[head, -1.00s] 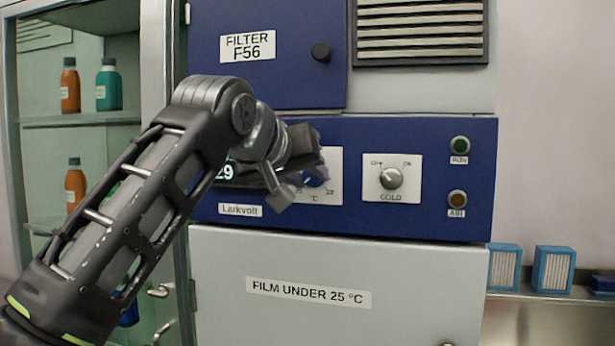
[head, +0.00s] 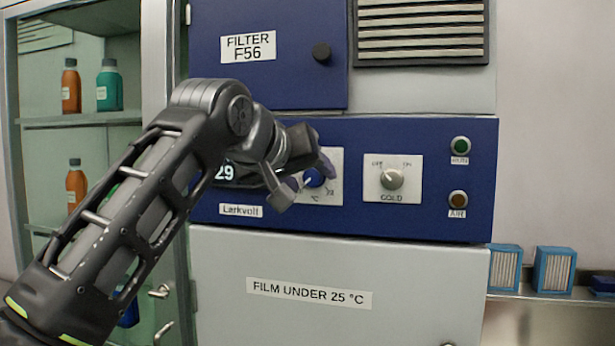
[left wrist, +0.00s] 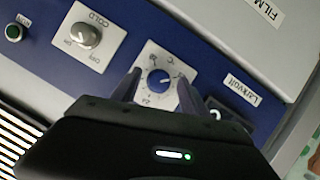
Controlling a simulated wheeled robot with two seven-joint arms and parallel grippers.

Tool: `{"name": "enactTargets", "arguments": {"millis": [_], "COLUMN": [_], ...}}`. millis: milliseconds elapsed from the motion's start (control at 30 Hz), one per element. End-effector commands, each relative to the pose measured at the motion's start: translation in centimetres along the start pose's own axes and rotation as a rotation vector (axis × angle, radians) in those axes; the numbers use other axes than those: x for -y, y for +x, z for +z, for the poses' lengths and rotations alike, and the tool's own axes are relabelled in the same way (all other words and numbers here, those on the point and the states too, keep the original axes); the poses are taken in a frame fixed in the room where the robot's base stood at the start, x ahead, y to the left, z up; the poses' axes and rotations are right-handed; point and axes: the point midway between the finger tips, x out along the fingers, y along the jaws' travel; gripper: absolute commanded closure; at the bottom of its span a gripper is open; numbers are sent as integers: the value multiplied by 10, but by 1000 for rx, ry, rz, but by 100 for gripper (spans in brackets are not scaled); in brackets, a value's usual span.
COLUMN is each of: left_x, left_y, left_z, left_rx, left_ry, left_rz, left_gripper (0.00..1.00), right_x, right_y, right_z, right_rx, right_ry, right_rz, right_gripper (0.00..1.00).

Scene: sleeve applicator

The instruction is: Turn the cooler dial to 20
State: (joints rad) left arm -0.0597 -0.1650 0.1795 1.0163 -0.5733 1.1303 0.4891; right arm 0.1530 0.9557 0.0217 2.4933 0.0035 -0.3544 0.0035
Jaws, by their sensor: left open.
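The cooler dial (head: 315,178) is a small blue knob on a white plate marked °C, partly covered by my left gripper in the head view. The left wrist view shows the knob (left wrist: 158,82) with a white pointer mark and a ring of scale marks; its numbers are too small to read surely. My left gripper (head: 309,174) is open, its fingers on either side of the dial. In the left wrist view its fingertips (left wrist: 158,88) stand apart with the knob between and just beyond them; contact cannot be told. A display (head: 225,173) beside my wrist reads 29. My right gripper is not in view.
A grey COLD switch (head: 391,179) sits right of the dial. A green RUN button (head: 460,146) and a brown AIR button (head: 457,199) are farther right. The filter door (head: 270,75) with a black knob is above. A glass cabinet with bottles (head: 110,88) stands left.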

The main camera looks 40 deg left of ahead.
Motion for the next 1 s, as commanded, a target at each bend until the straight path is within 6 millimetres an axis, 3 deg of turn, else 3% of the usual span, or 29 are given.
{"name": "enactTargets", "arguments": {"millis": [267, 700, 1000], "left_x": [0, 0, 0], "left_y": [-11, -74, -78], "left_z": [-1, 0, 0], "left_rx": [-3, -1, 0], "left_ry": [0, 0, 0], "left_rz": [1, 1, 0], "left_gripper": [48, 48, 48], "right_x": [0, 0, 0], "right_y": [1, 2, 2], "right_z": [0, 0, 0], "right_rx": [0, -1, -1], "right_ry": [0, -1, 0], "right_rz": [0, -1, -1], "right_gripper": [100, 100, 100]}}
